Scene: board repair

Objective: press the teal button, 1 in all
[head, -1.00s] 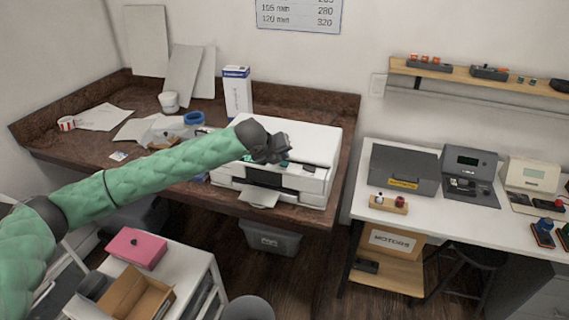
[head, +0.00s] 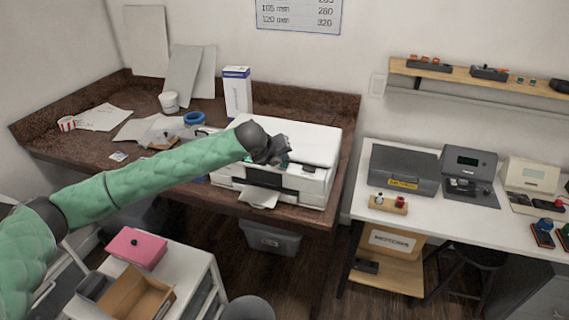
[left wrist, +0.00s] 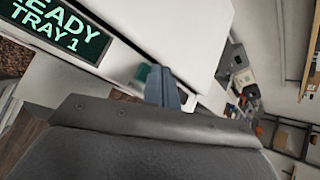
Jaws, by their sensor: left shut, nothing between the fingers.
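The white printer (head: 315,146) stands on the brown desk. In the left wrist view its display (left wrist: 55,28) is lit with "READY TRAY 1". The teal button (left wrist: 142,73) shows as a small patch on the printer's front panel, right beside my fingertips. My left gripper (head: 284,156) is shut and empty, over the printer's front panel in the head view. Its closed fingers (left wrist: 163,84) reach toward the panel in the left wrist view. I cannot tell whether they touch the button. My right gripper is not in view.
A white and blue box (head: 237,92) and a blue tape roll (head: 194,118) are on the desk behind my arm. A white cart (head: 195,262) with a pink box (head: 136,248) stands below. To the right is a white bench (head: 365,180) with devices.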

